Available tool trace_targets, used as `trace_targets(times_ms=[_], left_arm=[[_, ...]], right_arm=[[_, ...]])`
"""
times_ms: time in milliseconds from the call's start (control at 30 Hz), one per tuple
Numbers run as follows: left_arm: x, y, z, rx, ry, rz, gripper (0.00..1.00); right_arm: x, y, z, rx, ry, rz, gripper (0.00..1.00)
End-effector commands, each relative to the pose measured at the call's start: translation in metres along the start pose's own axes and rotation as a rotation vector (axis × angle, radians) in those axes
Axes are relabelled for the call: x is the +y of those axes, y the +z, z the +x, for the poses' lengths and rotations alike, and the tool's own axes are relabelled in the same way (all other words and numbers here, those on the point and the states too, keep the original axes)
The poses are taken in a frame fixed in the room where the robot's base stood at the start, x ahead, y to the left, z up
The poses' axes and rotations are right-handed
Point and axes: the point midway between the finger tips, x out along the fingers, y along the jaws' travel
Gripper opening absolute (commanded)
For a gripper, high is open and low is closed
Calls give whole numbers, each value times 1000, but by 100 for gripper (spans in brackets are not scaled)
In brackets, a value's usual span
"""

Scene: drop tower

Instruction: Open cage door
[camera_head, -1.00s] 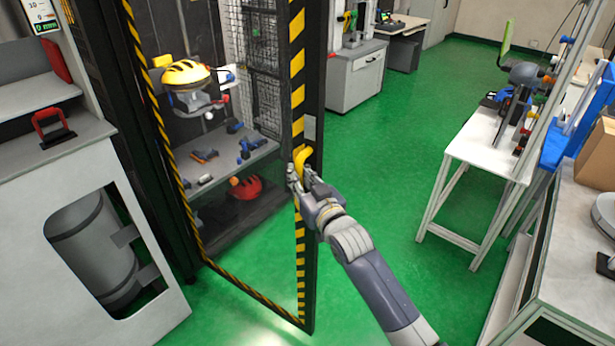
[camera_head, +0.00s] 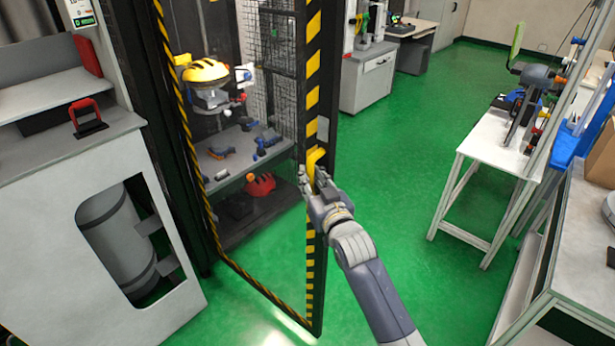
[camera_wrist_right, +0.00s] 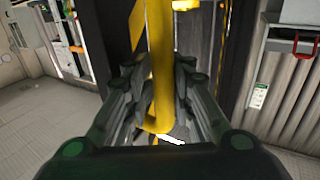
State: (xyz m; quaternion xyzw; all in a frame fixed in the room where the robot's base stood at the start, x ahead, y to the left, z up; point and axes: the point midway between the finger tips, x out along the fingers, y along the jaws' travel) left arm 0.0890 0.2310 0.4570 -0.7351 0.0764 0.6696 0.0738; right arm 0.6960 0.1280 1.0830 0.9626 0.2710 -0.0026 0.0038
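The cage door (camera_head: 312,240) is a clear panel edged in black and yellow hazard stripes. It stands swung outward from the cage, with its free edge towards me. A yellow handle (camera_head: 317,157) is on that edge. My right gripper (camera_head: 314,180) is at the handle. In the right wrist view, the yellow handle (camera_wrist_right: 160,65) runs between the gripper's fingers (camera_wrist_right: 163,95), which look closed against both its sides, though finger contact is partly hidden. My left gripper is not in view.
Inside the cage are a yellow helmet (camera_head: 205,71), a grey shelf (camera_head: 225,177) with tools, and a red object (camera_head: 260,185). A white cabinet (camera_head: 95,220) stands left. A white table (camera_head: 480,150) stands right. Green floor (camera_head: 400,190) is clear between door and table.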

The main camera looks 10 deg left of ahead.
Motion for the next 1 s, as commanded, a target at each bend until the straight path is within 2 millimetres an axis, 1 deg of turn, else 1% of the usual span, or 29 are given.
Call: trace_targets(times_ms=[33,267,367,467,533,667,1000], left_arm=[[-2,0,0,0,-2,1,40],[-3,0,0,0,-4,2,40],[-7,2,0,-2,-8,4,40],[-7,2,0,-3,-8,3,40],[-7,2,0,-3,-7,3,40],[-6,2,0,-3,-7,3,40],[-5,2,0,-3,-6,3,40]], right_arm=[[2,3,0,-6,2,-1,36],[-1,0,0,0,-2,2,36],[-2,-1,0,2,-3,3,36],[-2,-1,-4,2,-3,3,36],[-2,-1,-9,2,-3,3,36],[-1,0,-27,1,-2,3,36],[1,1,-88,0,0,3,36]])
